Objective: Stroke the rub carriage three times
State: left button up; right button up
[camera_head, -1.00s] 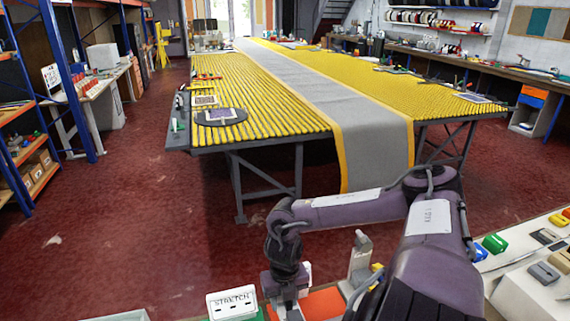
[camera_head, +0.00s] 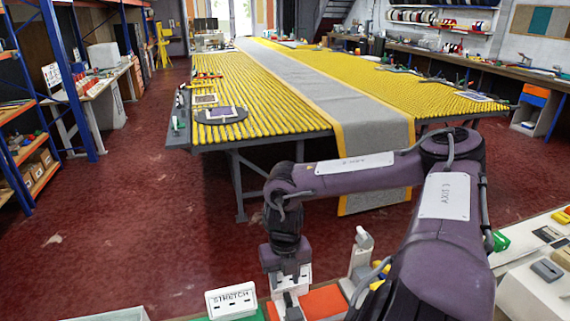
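My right arm reaches across the near bench from the right, and my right gripper (camera_head: 289,300) points down at the bottom edge of the picture. Its fingers are small and partly cut off, so I cannot tell whether they are open or shut. A white block (camera_head: 303,275) shows right behind the gripper and may be part of the rub carriage; I cannot tell whether they touch. A pale grey upright piece (camera_head: 362,248) stands just to the right, partly behind my arm. An orange-red strip (camera_head: 322,301) lies under and beside the gripper. My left gripper is not in view.
A white box marked STRETCH (camera_head: 232,301) stands left of the gripper. A white housing (camera_head: 530,290) and a green item (camera_head: 500,241) are on the bench at right. Beyond a red floor (camera_head: 130,230) stands a long yellow-ribbed table (camera_head: 265,110) with a grey runner (camera_head: 345,120).

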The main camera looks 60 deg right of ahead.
aim_at(288, 297)
jog(key=shift+s+d+r+p, duration=0.15)
jog(key=shift+d+r+p, duration=0.15)
jog(key=shift+p, duration=0.1)
jog(key=shift+s, duration=0.1)
jog(key=shift+f+p, duration=0.55)
jog(key=shift+f, duration=3.45)
grip_shut()
